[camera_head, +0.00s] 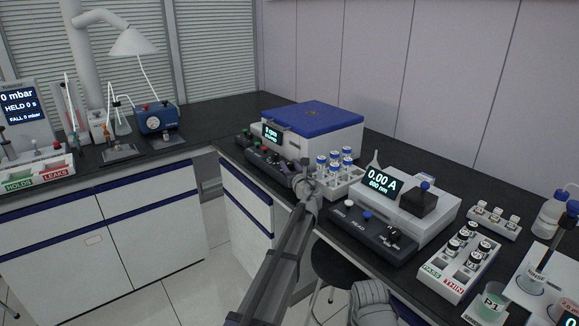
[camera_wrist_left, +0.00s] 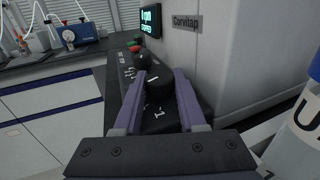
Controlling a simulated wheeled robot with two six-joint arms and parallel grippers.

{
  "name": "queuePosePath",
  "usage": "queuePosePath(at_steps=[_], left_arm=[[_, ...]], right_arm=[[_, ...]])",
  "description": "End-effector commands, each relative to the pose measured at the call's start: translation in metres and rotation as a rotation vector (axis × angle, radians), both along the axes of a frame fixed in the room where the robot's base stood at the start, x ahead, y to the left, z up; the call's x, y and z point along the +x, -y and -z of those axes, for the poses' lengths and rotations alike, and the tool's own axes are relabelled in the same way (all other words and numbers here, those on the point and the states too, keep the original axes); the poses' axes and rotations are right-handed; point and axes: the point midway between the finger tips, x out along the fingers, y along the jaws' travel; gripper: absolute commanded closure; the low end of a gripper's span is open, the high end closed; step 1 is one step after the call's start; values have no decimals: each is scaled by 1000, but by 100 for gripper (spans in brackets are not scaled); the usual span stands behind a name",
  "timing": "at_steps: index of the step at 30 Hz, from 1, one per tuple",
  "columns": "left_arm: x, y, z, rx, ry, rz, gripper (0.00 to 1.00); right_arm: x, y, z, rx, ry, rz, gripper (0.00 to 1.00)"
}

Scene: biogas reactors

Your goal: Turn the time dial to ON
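The centrifuge (camera_head: 318,130), a white box with a blue lid, stands at the back of the bench with a dark control panel (camera_head: 262,155) along its front. In the left wrist view a black dial (camera_wrist_left: 158,88) with a white mark stands on this panel, between the fingers of my left gripper (camera_wrist_left: 162,82). The fingers are apart, one on each side of the dial; firm contact cannot be told. A second black dial (camera_wrist_left: 141,60) is just beyond. I cannot read which is the time dial. In the head view my left gripper (camera_head: 303,172) is at the panel's near end.
The centrifuge display (camera_head: 271,132) reads 0 rpm and stopped. A rack of blue-capped vials (camera_head: 341,178) is close to the right of my left gripper. Beyond it is a photometer (camera_head: 425,215) showing 0.00 A. A stool (camera_head: 335,265) is below the bench edge.

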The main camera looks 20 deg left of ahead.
Motion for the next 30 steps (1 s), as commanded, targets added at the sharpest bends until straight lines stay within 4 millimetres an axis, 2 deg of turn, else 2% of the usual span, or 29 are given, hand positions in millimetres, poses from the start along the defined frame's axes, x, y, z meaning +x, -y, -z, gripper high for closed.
queuePosePath(at_steps=[1, 7, 20, 30], left_arm=[[0, 0, 0, 0, 0, 0, 78], [0, 0, 0, 0, 0, 0, 100], [-2, -1, 0, 0, 0, 44, 100], [-3, -3, 0, 0, 0, 292, 100]], right_arm=[[0, 0, 0, 0, 0, 0, 50], [0, 0, 0, 0, 0, 0, 50], [0, 0, 0, 0, 0, 0, 50], [0, 0, 0, 0, 0, 0, 50]])
